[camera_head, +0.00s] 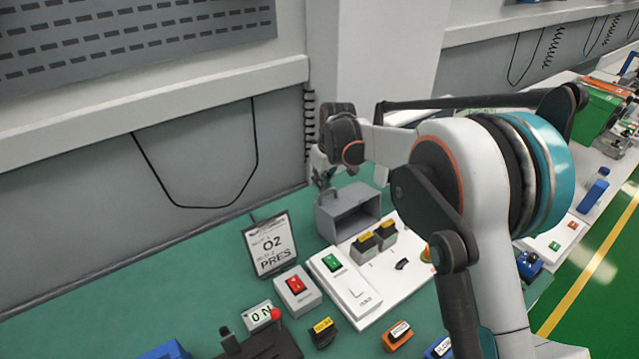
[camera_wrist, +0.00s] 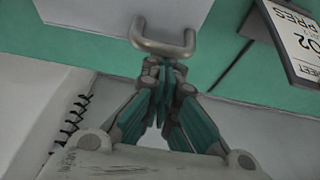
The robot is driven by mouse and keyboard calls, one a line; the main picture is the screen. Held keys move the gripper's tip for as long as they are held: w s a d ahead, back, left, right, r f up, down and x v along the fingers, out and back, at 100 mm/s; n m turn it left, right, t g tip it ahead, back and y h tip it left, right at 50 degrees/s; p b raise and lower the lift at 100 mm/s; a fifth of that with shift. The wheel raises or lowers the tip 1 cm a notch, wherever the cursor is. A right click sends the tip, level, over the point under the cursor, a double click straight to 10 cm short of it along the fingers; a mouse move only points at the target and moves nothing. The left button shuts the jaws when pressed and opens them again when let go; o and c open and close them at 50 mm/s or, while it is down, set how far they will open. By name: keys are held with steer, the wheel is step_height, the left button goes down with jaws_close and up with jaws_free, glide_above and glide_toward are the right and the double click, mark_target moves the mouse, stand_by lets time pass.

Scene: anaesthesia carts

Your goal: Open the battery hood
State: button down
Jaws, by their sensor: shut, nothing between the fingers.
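The battery hood appears to be the grey box-like cover (camera_head: 330,222) with a dark open front, standing at the back of the green table. In the wrist view its pale grey face (camera_wrist: 95,12) fills the top, with a U-shaped metal handle (camera_wrist: 163,46) on it. My gripper (camera_head: 324,180) is at the hood's rear left upper side in the head view. In the wrist view my gripper (camera_wrist: 166,72) is shut with nothing between the fingers.
A white panel (camera_head: 345,290) with a green switch and two dark yellow-topped blocks (camera_head: 364,246) lies before the hood. An O2 sign (camera_head: 270,245) stands to its left, beside a red-button box (camera_head: 297,292). The wall (camera_head: 80,215) is close behind. Green table at left is clear.

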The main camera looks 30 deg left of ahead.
steer(key=shift+s+d+r+t+y+b, duration=0.25)
steer(key=shift+s+d+r+y, duration=0.25)
steer(key=shift+d, duration=0.3)
steer(key=shift+s+d+r+t+y+b, duration=0.1)
steer(key=shift+s+d+r+t+y, duration=0.25)
steer(key=shift+d+r+y, duration=0.35)
steer(key=shift+s+d+r+t+y+b, duration=0.2)
steer(key=shift+s+d+r+y, duration=0.15)
steer(key=shift+d, duration=0.55)
